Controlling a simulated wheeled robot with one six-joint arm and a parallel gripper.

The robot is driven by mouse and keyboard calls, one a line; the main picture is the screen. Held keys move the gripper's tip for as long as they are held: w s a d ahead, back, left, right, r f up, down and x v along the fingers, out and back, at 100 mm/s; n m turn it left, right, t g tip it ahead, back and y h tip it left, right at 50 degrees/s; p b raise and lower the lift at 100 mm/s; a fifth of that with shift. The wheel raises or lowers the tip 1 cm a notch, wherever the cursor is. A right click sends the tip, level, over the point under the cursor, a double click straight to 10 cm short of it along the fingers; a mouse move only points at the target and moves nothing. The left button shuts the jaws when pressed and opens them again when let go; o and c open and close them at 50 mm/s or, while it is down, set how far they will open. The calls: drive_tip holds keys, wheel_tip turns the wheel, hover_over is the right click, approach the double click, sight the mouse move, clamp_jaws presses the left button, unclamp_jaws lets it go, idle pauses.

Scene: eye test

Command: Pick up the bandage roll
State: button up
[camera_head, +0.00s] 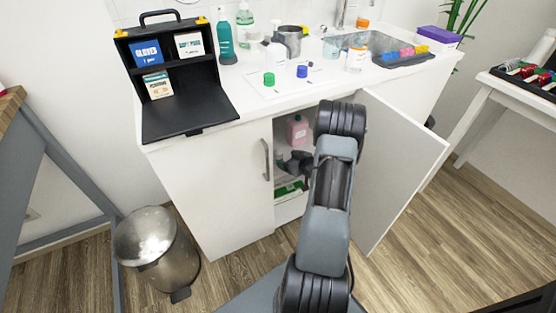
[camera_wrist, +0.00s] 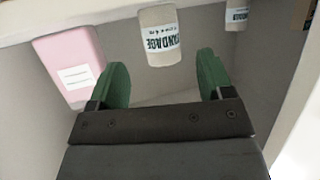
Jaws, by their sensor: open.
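In the wrist view a whitish bandage roll (camera_wrist: 158,45) with a dark-lettered label is ahead of my gripper (camera_wrist: 163,70). My gripper's two green fingers are apart, one to each side of the roll in the picture. I cannot tell how far the roll reaches between them, and neither finger clearly touches it. A second, similar roll (camera_wrist: 236,14) is partly visible farther right. In the head view my arm reaches into the open cabinet, and the rolls cannot be made out there.
A pink bottle (camera_wrist: 68,60) is left of the fingers; it also shows inside the cabinet (camera_head: 297,131). The open cabinet door (camera_head: 395,165) stands right of my arm. A metal bin (camera_head: 150,240) is on the floor at left. The countertop (camera_head: 215,135) holds a black case and bottles.

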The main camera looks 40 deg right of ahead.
sight(282, 157)
drive_tip(key=shift+b+x, duration=1.1)
drive_tip(key=shift+x, duration=2.3)
drive_tip(key=shift+a, duration=0.15)
drive_tip(key=shift+c, duration=0.2)
drive_tip(key=c, duration=1)
drive_tip(key=shift+o, duration=0.2)
drive_tip(key=shift+r, duration=0.15)
